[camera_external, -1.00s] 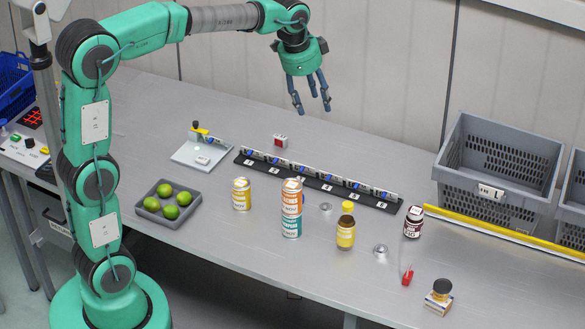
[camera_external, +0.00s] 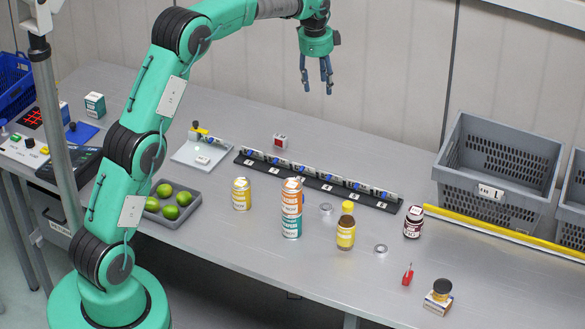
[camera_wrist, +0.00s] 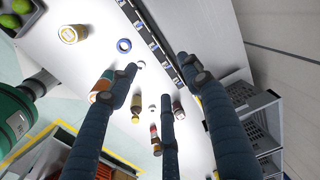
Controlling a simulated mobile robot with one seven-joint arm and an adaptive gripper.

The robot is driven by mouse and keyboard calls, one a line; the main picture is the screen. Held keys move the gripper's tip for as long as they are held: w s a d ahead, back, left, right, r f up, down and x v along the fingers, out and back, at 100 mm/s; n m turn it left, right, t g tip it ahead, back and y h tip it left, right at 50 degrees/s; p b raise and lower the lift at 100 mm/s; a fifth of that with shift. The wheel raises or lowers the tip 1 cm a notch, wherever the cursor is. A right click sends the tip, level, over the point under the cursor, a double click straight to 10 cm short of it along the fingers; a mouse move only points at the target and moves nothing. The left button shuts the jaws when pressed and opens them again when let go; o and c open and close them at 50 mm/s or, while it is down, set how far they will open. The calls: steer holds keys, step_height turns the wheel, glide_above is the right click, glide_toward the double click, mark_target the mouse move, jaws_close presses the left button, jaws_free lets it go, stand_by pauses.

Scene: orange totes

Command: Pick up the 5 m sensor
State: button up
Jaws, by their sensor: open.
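A long black rack (camera_external: 320,182) lies across the back of the table and holds several silver-and-blue cylindrical sensors in a row, with small white label tags along its front. The tags are too small to read, so I cannot tell which one is the 5 m sensor. The rack also shows in the wrist view (camera_wrist: 160,45), running down past my fingers. My gripper (camera_external: 318,88) is open and empty, with its dark blue fingers pointing down, high above the table and behind the rack's middle. In the wrist view my gripper (camera_wrist: 160,80) has its three fingers spread apart.
Cans (camera_external: 291,222), a yellow bottle (camera_external: 345,232), a dark jar (camera_external: 413,222) and metal rings (camera_external: 326,208) stand in front of the rack. A grey tray (camera_external: 188,213) of green fruit is at left. A grey crate (camera_external: 480,190) and yellow bar (camera_external: 500,232) are at right.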

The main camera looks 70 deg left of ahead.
steer(key=a+f+m+g+p, duration=0.1)
steer(key=a+f+m, duration=0.1)
steer(key=a+f, duration=1.15)
glide_above(279, 137)
step_height(279, 137, down, 10)
steer(key=shift+w+m+h+p, duration=0.1)
steer(key=shift+m+h+p, duration=0.3)
steer(key=shift+p, duration=0.05)
steer(key=shift+f, duration=0.15)
steer(key=shift+f, duration=4.15)
steer(key=shift+f, duration=0.1)
steer(key=shift+d+f, duration=0.1)
steer(key=shift+f, duration=2.4)
